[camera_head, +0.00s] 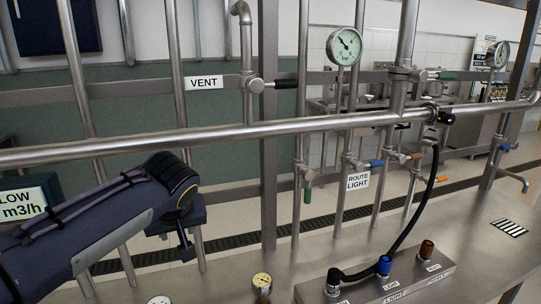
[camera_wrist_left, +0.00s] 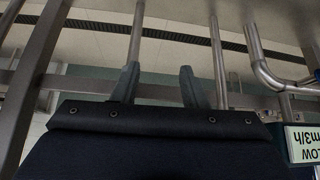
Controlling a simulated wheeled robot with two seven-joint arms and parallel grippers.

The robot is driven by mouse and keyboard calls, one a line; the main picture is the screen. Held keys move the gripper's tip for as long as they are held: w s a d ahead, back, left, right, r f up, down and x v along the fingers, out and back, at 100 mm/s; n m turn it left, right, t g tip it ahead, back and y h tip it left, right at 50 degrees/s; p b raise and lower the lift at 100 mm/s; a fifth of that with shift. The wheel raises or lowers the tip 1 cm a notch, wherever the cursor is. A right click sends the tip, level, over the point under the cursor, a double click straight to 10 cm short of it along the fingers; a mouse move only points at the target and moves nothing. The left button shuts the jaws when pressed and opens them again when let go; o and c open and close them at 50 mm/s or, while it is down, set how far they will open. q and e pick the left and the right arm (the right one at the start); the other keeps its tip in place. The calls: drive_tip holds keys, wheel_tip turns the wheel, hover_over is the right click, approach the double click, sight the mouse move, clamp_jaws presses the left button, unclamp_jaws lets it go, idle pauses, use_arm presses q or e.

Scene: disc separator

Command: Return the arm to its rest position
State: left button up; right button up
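My left arm (camera_head: 90,235) comes in from the left of the head view, dark blue with cables along it. In the head view the gripper is mostly hidden behind the wrist. My right arm and gripper are not in view.
A steel bench holds a block (camera_head: 395,275) with a black hose (camera_head: 415,215). A large pipe (camera_head: 230,133) crosses above it. A VENT valve (camera_head: 256,85), gauges (camera_head: 344,46) and a flow display (camera_head: 22,203) stand around. A striped label (camera_head: 509,228) lies on the bench at right.

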use_arm(q)
drive_tip(key=s+a+f+h, duration=0.1)
drive_tip(key=s, duration=0.2)
drive_tip(key=s+a+m+h+p, duration=0.1)
drive_tip(key=s, duration=0.3)
drive_tip(key=s+a+f+g+h+p, duration=0.1)
drive_tip(key=s, duration=0.3)
drive_tip(key=shift+a+f+m, duration=0.25)
drive_tip(key=shift+f+m, duration=0.05)
drive_tip(key=shift+f, duration=0.05)
drive_tip(key=s+d+f+m+h+p, duration=0.1)
drive_tip(key=s+d+f+h, duration=0.1)
drive_tip(key=s, duration=0.5)
drive_tip(key=s+d+f+m+h+p, duration=0.1)
drive_tip(key=s+d+f+h+p, duration=0.1)
drive_tip(key=s, duration=0.5)
drive_tip(key=shift+s+d+f+t, duration=0.3)
drive_tip(key=shift+s+d+f, duration=0.1)
drive_tip(key=shift+d+f, duration=0.3)
